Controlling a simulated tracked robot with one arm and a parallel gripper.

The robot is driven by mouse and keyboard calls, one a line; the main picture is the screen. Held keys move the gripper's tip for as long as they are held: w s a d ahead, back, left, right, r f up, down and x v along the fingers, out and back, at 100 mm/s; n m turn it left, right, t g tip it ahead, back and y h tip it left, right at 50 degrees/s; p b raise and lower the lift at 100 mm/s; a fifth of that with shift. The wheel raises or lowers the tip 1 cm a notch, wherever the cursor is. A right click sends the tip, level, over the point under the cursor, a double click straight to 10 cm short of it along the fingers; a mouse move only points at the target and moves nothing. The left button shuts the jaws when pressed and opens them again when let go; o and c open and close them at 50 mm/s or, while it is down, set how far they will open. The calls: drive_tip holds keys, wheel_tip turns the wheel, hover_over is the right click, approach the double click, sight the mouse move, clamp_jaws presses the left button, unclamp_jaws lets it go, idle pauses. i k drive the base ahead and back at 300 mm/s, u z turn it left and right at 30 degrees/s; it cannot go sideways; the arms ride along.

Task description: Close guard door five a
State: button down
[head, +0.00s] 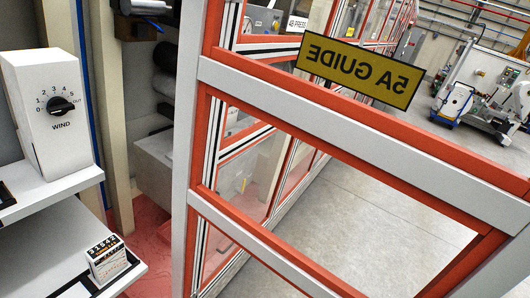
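A guard door (355,130) with an orange frame, pale grey rails and see-through panels fills the middle and right in the head view. Its yellow sign (358,72) reads "5A GUIDE" in mirror writing, so I see the door from behind. The door is close to me and stands at an angle to the guard fence behind it, apparently open. Its upright grey edge (186,150) is at the left; its right side runs out of the picture. No handle or latch shows clearly. My gripper is not in view.
A white box with a "WIND" dial (62,105) and a small counter (107,258) stand on shelves at the left. Red floor (150,262) lies between them and the door. More orange guard fencing (285,160), a "4B PRESS" sign (297,23) and open grey floor (350,190) lie beyond.

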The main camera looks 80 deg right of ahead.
sight(489, 198)
drive_tip(key=u, duration=0.9)
drive_tip(key=k, duration=2.85)
drive_tip(key=z, duration=0.95)
drive_tip(key=i, duration=1)
